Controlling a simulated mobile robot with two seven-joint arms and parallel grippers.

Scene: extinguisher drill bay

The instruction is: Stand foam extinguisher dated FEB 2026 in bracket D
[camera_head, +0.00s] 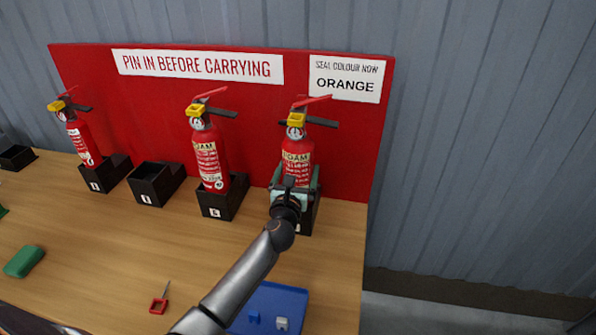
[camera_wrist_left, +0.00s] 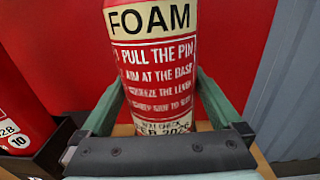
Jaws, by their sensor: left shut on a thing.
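A red foam extinguisher (camera_head: 297,158) with a yellow top part stands upright at the rightmost black bracket (camera_head: 310,215). In the left wrist view its label (camera_wrist_left: 153,60) reads FOAM, with a partly covered check date that looks like FEB 2026. My left gripper (camera_head: 293,188) is shut around its lower body, one green finger on each side. The gripper hides the extinguisher's base and the bracket's letter, so I cannot tell whether the base rests on the bracket floor. My right gripper is not in view.
Another foam extinguisher (camera_head: 207,160) stands in the bracket to the left. An empty bracket (camera_head: 155,184) and a third extinguisher (camera_head: 82,140) are further left. A blue tray (camera_head: 285,300), a red-handled pin (camera_head: 159,304) and a green block (camera_head: 24,261) lie in front. A red board (camera_head: 340,125) stands behind.

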